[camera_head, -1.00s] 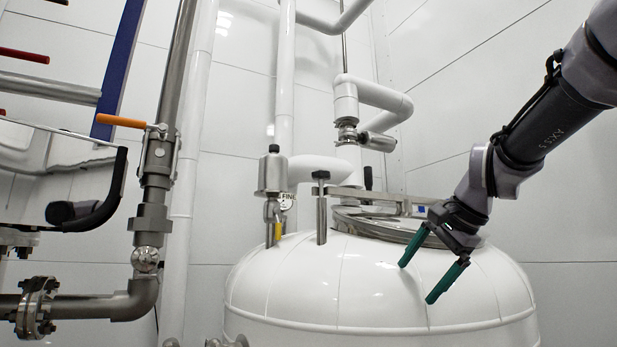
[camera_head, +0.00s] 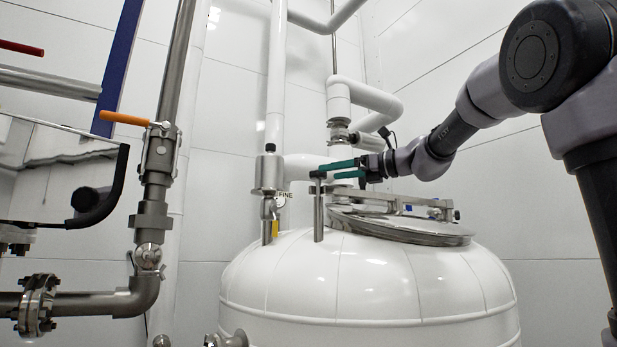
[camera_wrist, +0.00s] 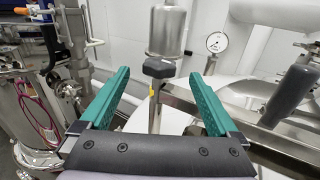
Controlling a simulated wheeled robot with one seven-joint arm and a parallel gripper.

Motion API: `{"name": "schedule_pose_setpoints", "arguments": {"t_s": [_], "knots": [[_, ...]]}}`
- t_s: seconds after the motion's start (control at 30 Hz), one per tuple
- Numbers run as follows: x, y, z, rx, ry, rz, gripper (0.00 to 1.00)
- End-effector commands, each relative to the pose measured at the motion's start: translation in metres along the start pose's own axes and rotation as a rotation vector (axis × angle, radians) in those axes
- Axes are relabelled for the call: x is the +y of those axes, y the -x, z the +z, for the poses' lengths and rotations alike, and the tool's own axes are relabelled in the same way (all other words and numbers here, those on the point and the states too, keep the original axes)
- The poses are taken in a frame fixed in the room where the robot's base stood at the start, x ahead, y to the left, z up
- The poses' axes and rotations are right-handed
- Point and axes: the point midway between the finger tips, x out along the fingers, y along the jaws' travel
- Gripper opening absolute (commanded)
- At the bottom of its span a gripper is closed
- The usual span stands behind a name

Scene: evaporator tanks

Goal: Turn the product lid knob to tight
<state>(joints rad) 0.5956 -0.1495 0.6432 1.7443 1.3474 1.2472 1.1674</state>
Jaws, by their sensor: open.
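The product lid knob (camera_head: 319,174) is a dark cap on a thin metal post at the left edge of the tank lid (camera_head: 400,226). In the wrist view the dark knob (camera_wrist: 159,67) sits upright between and just beyond my fingertips. My gripper (camera_head: 328,170) has two green fingers pointing left at the knob's height. In the wrist view my gripper (camera_wrist: 160,73) is open and empty, with a gap to the knob on both sides. Whether a fingertip touches it cannot be told.
A metal cylinder valve (camera_head: 269,172) with a yellow tag stands left of the knob. A pressure gauge (camera_wrist: 216,42) is behind it. A lid bar with a dark handle (camera_wrist: 292,90) lies to the right. White pipes (camera_head: 365,95) rise behind.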

Motion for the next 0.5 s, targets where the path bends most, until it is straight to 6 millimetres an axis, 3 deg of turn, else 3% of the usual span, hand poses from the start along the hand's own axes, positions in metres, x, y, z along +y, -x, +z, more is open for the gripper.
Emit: {"name": "schedule_pose_setpoints", "arguments": {"t_s": [0.3,0.5], "knots": [[0.000,-0.060,0.000,-0.001,0.001,0.003,0.96],[0.000,-0.081,-0.001,0.001,0.002,0.001,0.96]]}}
